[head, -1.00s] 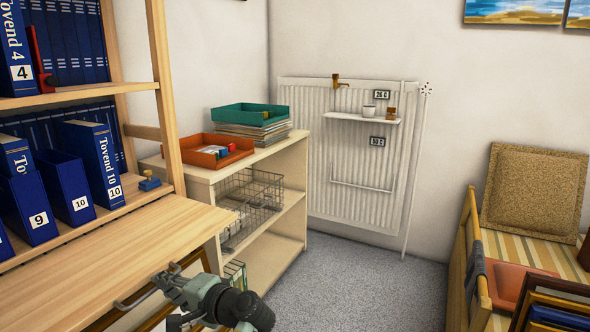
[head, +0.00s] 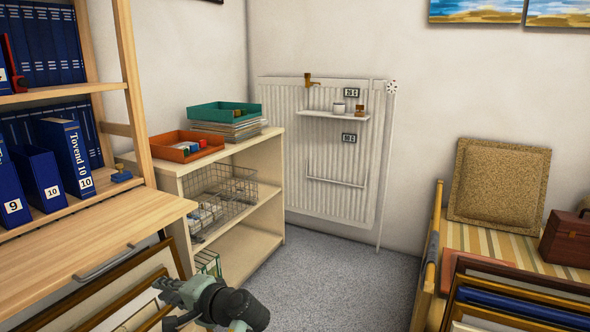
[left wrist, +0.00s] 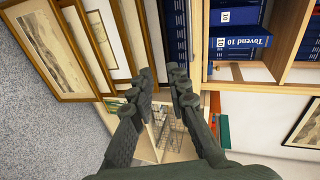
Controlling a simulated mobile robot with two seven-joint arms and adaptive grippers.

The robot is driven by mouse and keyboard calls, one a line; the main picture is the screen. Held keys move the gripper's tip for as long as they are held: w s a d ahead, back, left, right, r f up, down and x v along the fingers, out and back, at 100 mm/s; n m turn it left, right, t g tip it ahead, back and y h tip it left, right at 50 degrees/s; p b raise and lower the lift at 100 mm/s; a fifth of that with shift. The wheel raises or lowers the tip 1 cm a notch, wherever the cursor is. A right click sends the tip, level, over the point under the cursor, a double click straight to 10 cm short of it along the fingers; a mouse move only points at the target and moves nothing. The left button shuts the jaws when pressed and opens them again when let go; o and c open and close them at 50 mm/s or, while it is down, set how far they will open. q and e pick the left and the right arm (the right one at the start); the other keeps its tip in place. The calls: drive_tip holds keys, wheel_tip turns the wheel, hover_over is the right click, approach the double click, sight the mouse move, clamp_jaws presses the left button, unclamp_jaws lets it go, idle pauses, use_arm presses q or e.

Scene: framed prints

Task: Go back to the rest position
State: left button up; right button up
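My left gripper (head: 166,288) is at the bottom of the head view, in front of framed prints (head: 125,290) that lean below the wooden desk board. In the left wrist view my left gripper (left wrist: 162,78) has its two dark fingers apart, with nothing between them. Framed prints (left wrist: 50,50) stand upright to the left in that view. More framed prints (head: 520,290) lean in the wooden bench at the lower right of the head view. My right gripper is not in view.
The wooden desk (head: 80,245) with a metal handle and the shelf of blue binders (head: 65,155) are at left. A cream shelf unit (head: 250,150) holds trays and a wire basket. A radiator (head: 290,150) is at the back. Grey carpet (head: 330,290) is clear in the middle.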

use_arm(q)
drive_tip(key=s+a+f+g+h, duration=0.1)
drive_tip(key=s+a+f+h, duration=0.1)
drive_tip(key=s+f, duration=0.35)
drive_tip(key=s+a+f+g+h, duration=0.1)
drive_tip(key=s+f, duration=0.1)
drive_tip(key=f, duration=0.7)
drive_tip(key=s+a+f+h, duration=0.2)
drive_tip(key=s+f, duration=0.2)
drive_tip(key=f, duration=0.4)
drive_tip(key=s+d+f+n+g+h, duration=0.1)
drive_tip(key=s+d+f+h, duration=0.1)
drive_tip(key=s+f, duration=0.3)
drive_tip(key=s+d+f+n+g+h, duration=0.1)
drive_tip(key=s+f+h, duration=0.3)
drive_tip(key=s, duration=0.7)
drive_tip(key=shift+s+d+f+n, duration=0.4)
drive_tip(key=shift+d+f+n, duration=0.1)
drive_tip(key=shift+f+n, duration=0.25)
